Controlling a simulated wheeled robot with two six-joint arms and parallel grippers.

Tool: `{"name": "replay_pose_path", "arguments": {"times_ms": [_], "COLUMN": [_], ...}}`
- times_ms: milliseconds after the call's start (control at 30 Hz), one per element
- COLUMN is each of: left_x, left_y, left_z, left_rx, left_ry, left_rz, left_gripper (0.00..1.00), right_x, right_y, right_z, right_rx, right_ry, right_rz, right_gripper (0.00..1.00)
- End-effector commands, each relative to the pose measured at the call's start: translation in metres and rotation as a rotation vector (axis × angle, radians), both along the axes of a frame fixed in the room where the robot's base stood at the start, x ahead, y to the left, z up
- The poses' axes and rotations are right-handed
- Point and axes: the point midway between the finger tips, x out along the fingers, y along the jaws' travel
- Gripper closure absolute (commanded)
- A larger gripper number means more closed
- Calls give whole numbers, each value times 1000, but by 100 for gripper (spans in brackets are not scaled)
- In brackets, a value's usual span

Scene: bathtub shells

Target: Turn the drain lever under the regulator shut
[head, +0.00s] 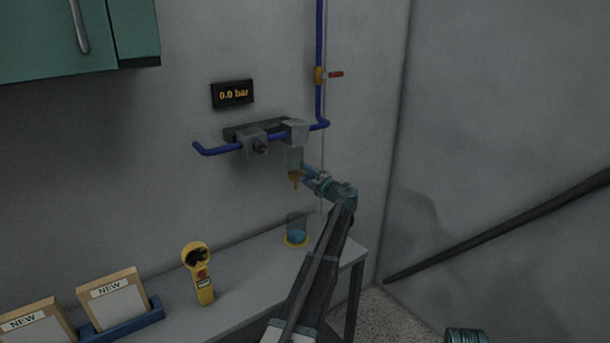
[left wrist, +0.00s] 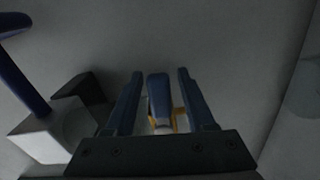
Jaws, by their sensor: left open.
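The regulator (head: 253,143) is a grey block on the blue wall pipe. To its right a clear bowl (head: 295,159) hangs under a grey cap (head: 295,131). A small yellow drain valve (head: 295,177) sits at the bowl's bottom. My left gripper (head: 309,173) is at the right of the drain valve. In the left wrist view its open fingers (left wrist: 160,88) stand on both sides of a blue lever (left wrist: 158,97), with yellow behind it. I cannot tell whether the fingers touch the lever. My right gripper is not in view.
A beaker (head: 297,228) with blue liquid stands below the drain on the bench (head: 242,277). A yellow handheld device (head: 199,274) and boxes marked NEW (head: 114,299) stand farther left. A gauge (head: 232,93) reads 0.0 bar. A red-handled valve (head: 326,75) is above.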

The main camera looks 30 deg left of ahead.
Motion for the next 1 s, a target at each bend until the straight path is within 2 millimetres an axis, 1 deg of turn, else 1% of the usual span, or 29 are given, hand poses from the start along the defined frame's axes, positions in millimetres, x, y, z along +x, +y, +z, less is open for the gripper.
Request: {"name": "replay_pose_path", "arguments": {"times_ms": [167, 400, 600, 800, 1000], "left_x": [-11, -32, -45, -51, -52], "left_y": [-23, -73, -105, -123, -126], "left_z": [0, 0, 1, 1, 1], "left_rx": [0, 0, 0, 0, -1], "left_ry": [0, 1, 1, 1, 1], "left_rz": [-3, -4, -2, -2, 0], "left_gripper": [45, 45, 45, 45, 45], "right_x": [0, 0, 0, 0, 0], "right_y": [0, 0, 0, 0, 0], "right_z": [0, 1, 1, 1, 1], "right_rx": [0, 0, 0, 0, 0], "right_ry": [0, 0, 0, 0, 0], "right_rz": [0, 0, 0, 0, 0], "right_gripper": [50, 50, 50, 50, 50]}}
